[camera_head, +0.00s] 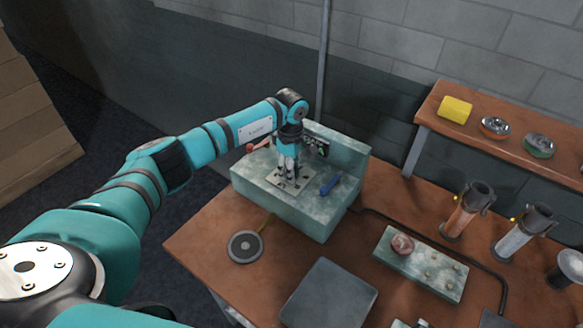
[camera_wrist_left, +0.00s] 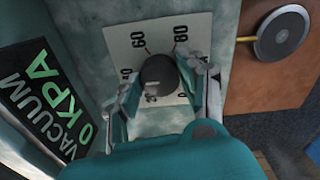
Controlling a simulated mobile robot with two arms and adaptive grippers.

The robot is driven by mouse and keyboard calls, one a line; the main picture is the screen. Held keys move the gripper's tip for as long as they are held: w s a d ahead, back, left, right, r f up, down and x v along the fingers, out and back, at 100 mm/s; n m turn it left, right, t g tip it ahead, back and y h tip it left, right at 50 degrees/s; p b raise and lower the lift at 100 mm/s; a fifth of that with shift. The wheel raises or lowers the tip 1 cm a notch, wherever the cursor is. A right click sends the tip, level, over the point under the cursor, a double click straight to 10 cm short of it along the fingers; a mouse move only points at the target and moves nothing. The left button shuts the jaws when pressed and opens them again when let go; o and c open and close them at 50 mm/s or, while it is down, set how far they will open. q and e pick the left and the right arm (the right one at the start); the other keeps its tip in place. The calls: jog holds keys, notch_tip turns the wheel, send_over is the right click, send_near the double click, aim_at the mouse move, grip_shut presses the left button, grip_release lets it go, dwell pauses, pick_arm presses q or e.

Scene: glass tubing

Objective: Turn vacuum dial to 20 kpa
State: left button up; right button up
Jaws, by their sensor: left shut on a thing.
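The vacuum dial (camera_wrist_left: 157,72) is a dark round knob with a small pale mark on its near side. It sits on a pale scale plate (camera_wrist_left: 120,42) where 60 and 80 are readable; other numbers are partly hidden. The plate also shows on top of the green-grey machine block (camera_head: 290,200). My left gripper (camera_head: 288,173) reaches down from above, its fingers on both sides of the dial and shut on it. My right gripper is out of view.
A blue handle (camera_head: 330,185) and a red-tipped lever (camera_head: 258,146) flank the plate. A round grey disc (camera_head: 245,247) with a yellow line lies in front. A dark grey panel (camera_head: 328,294), a knobbed board (camera_head: 420,264) and upright cylinders (camera_head: 466,211) are to the right.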

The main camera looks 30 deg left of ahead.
pick_arm(q)
jog(key=shift+c, duration=1)
jog(key=shift+f+n+b, duration=0.1)
jog(key=shift+n+b, duration=0.95)
jog(key=shift+n, duration=0.25)
jog(key=n+b, duration=0.1)
jog(key=n, duration=0.1)
jog(key=shift+n, duration=0.3)
jog(key=n+b, duration=0.2)
jog(key=n, duration=0.2)
jog(key=shift+n+b, duration=0.55)
jog(key=shift+n, duration=0.65)
jog(key=shift+r, duration=0.2)
